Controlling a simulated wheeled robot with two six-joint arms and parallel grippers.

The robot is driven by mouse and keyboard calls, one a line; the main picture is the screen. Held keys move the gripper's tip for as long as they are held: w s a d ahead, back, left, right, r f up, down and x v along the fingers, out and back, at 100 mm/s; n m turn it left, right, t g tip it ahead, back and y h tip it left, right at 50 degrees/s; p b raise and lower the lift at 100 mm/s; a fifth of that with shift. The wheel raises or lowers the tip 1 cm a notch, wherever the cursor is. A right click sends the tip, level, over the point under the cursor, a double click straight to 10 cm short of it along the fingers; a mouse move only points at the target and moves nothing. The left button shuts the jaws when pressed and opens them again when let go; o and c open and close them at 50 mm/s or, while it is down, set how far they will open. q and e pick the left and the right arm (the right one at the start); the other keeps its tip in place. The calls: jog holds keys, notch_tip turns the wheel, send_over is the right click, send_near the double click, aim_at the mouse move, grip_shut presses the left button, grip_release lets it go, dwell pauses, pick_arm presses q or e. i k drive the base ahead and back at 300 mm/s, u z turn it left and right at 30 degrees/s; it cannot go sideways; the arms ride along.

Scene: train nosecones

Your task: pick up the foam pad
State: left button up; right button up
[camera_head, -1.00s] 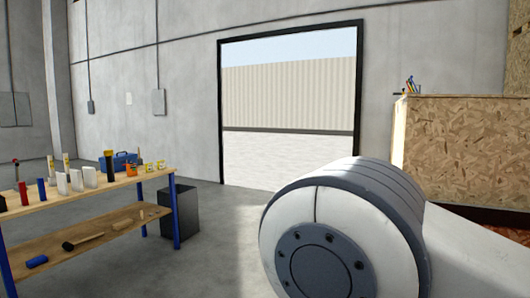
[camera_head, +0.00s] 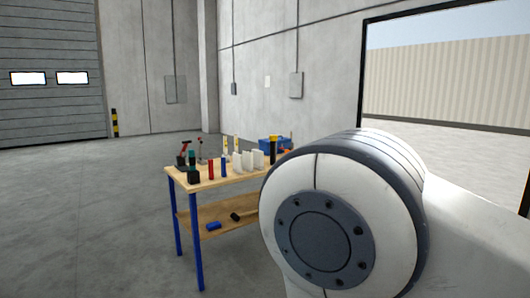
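A wooden workbench with blue legs (camera_head: 211,184) stands left of the picture's middle. Several white upright blocks (camera_head: 247,161) stand on its top. I cannot tell at this size whether any of them is the foam pad. Red, blue and dark upright items stand near them. Neither of my grippers is in view. A large white and grey joint of my own arm fills the lower right and hides the bench's right end.
A blue toolbox (camera_head: 272,143) sits at the bench's back right. A blue item (camera_head: 213,226) and a hammer lie on the lower shelf. A roller door (camera_head: 50,95) and a black-and-yellow post (camera_head: 115,123) stand at far left. The floor left of the bench is clear.

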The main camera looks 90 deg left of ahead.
aim_at(247, 157)
jog(key=u, duration=1.75)
jog(key=i, duration=1.1)
jog(key=u, duration=1.15)
jog(key=i, duration=1.6)
jog(key=u, duration=0.2)
